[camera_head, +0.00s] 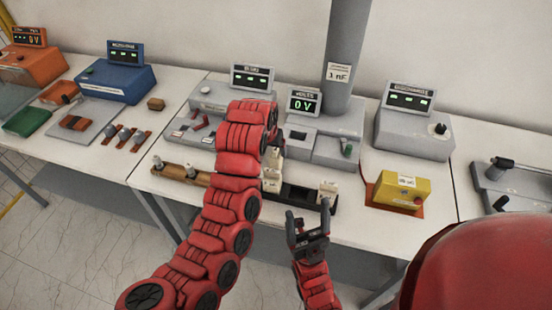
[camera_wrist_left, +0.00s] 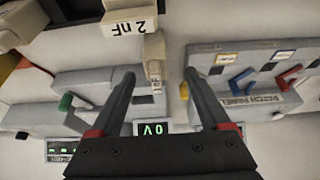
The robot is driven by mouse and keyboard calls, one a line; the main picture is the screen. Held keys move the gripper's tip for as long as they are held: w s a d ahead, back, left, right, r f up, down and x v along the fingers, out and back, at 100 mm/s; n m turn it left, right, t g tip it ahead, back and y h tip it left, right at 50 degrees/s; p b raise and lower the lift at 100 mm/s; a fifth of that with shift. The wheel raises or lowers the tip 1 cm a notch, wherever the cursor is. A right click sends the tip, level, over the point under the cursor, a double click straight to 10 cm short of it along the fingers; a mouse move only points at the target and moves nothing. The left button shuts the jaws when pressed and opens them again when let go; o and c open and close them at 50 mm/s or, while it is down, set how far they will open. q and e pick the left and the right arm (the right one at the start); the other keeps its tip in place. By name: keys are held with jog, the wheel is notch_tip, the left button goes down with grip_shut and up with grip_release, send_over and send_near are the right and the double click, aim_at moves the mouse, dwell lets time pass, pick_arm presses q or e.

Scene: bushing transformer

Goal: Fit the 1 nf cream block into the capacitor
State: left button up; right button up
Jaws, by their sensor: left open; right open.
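My left gripper (camera_head: 277,150) is mostly hidden behind its red arm in the head view. In the left wrist view (camera_wrist_left: 159,75) its two fingers are apart with nothing gripped. A cream block marked 2 nF (camera_wrist_left: 130,23) is beyond the fingertips there, with a smaller cream piece (camera_wrist_left: 155,50) beside it. In the head view, cream blocks (camera_head: 271,180) stand below the left gripper on a dark rail (camera_head: 297,194); another cream block (camera_head: 328,187) is at its right end. A 1 nF label (camera_head: 340,73) is on the grey column. My right gripper (camera_head: 308,235) is open and empty near the table's front edge.
A grey unit with a 0 V display (camera_head: 305,104) stands behind the rail. A patch panel (camera_wrist_left: 255,85) shows in the left wrist view.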

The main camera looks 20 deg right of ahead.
aim_at(275, 151)
pick_arm(q)
jog(key=f+p, duration=0.1)
jog(key=w+d+f+p, duration=0.1)
jog(key=shift+d+f+p, duration=0.3)
jog(key=shift+f, duration=0.1)
jog(key=shift+x, duration=0.95)
jog(key=shift+c, duration=0.3)
grip_shut()
